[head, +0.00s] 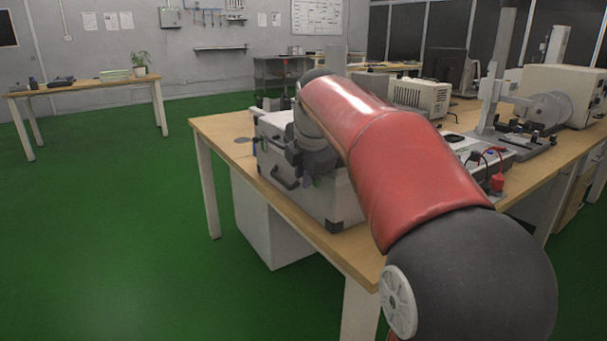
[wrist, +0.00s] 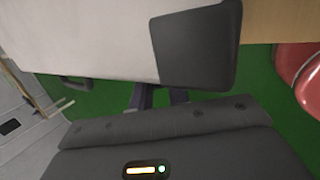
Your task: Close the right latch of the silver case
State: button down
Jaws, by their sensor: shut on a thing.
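The silver case (head: 322,205) stands on the wooden table's near corner. It has dark corner caps and a dark handle (head: 283,180) on its front side. My gripper is at the case's front, right of the handle, largely hidden by my arm in the head view. In the wrist view the case (wrist: 90,40) fills the top, with a black corner cap (wrist: 198,45) at right and a handle (wrist: 75,83) at left. My gripper's fingers (wrist: 160,96) reach to the case's front edge beside that cap, shut at the right latch. The latch itself is hidden.
The wooden table (head: 228,127) extends back and right. Instruments and a red-topped connector (head: 497,181) stand right of my arm. A white cabinet (head: 268,222) is under the table. Green floor (head: 110,240) is clear at left.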

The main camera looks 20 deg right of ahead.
jog(key=c, duration=1.7)
grip_release()
jog(key=shift+r, duration=0.1)
jog(key=v, duration=0.7)
jog(key=shift+s+r, duration=0.2)
jog(key=shift+r, duration=0.05)
